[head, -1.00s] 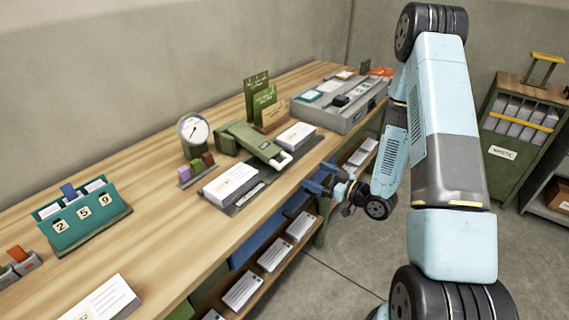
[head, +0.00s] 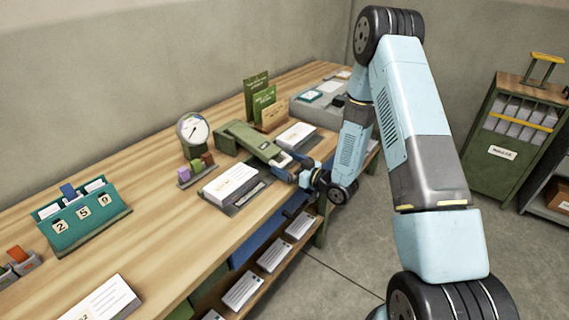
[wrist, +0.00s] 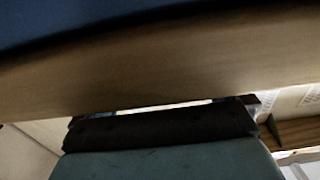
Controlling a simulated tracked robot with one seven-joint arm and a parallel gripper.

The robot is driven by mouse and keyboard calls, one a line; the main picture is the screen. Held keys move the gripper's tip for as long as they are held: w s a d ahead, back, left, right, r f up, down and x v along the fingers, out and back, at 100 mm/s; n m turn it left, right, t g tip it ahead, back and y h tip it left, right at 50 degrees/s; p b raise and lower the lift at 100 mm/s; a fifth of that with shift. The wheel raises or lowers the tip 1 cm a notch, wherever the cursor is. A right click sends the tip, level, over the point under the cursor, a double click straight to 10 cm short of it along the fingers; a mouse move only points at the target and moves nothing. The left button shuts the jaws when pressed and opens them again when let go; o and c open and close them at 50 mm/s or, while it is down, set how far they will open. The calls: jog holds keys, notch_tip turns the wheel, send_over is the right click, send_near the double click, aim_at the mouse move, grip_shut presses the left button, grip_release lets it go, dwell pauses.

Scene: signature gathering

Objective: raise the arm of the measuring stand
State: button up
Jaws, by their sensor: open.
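The measuring stand seems to be the green device (head: 236,138) on the bench. Its thick green arm (head: 256,146) reaches toward the front edge and lies low over a dark base plate (head: 238,205). In the earlier head frame a pale handle shows at the arm's front end; now my gripper mostly covers that end. My gripper (head: 285,167) is open at the bench's front edge, with its blue fingers at the arm's end. I cannot tell whether they touch it or lie around the handle. The wrist view shows no clear part of the stand.
Card stacks (head: 231,181) (head: 296,134) lie on either side of the green arm. A round dial (head: 193,129) and small coloured blocks (head: 196,169) stand left of it. A grey tray (head: 314,111) is behind my arm. The wooden bench edge (wrist: 160,70) crosses the wrist view.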

jog(key=shift+x, duration=0.8)
jog(key=shift+d, duration=0.1)
jog(key=c, duration=1.3)
jog(key=shift+r, duration=0.1)
